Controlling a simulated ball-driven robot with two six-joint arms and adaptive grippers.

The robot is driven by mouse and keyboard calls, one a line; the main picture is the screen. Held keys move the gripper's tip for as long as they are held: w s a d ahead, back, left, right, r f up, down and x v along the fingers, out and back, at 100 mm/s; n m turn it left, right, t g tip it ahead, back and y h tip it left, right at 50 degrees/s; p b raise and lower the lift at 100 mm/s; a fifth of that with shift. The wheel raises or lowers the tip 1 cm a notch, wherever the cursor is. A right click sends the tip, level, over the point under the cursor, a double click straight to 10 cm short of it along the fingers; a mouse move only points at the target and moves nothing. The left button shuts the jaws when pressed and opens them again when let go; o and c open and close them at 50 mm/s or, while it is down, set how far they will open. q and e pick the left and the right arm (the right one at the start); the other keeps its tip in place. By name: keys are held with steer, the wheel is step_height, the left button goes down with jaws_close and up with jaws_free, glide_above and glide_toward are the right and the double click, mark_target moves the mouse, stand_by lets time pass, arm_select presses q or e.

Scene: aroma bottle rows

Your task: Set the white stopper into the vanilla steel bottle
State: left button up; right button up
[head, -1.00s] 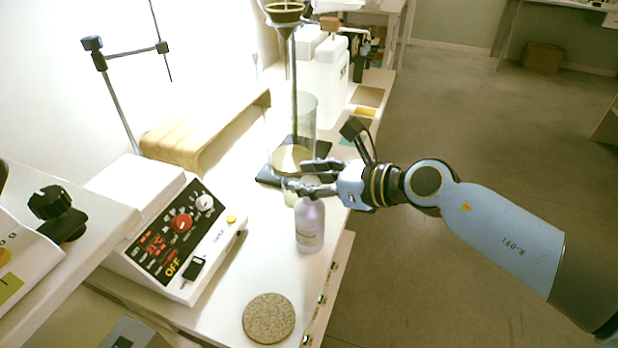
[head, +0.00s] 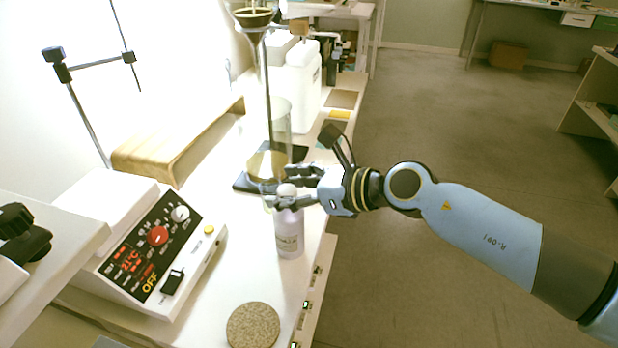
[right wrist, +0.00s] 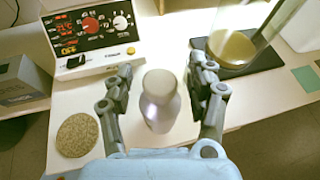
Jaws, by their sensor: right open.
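The pale steel bottle (head: 289,238) stands upright on the white bench in the head view; its label is too small to read. A rounded white top, seemingly the white stopper (head: 287,190), sits at the bottle's mouth. My right gripper (head: 280,187) is open, with its fingers spread to either side of this top. In the right wrist view, the bottle (right wrist: 160,112) stands between the open fingers (right wrist: 161,85), with gaps on both sides. Its round pale top faces the camera; how deep the stopper sits cannot be told. My left gripper is not in view.
A control box with dials (head: 150,250) stands left of the bottle. A round speckled mat (head: 253,326) lies in front. A glass cylinder (head: 281,125) on a dark base stands behind, close to my fingers. White containers (head: 298,85) stand farther back. The bench edge is just right of the bottle.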

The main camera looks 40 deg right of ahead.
steer(key=v, duration=1.1)
steer(key=shift+s, duration=0.15)
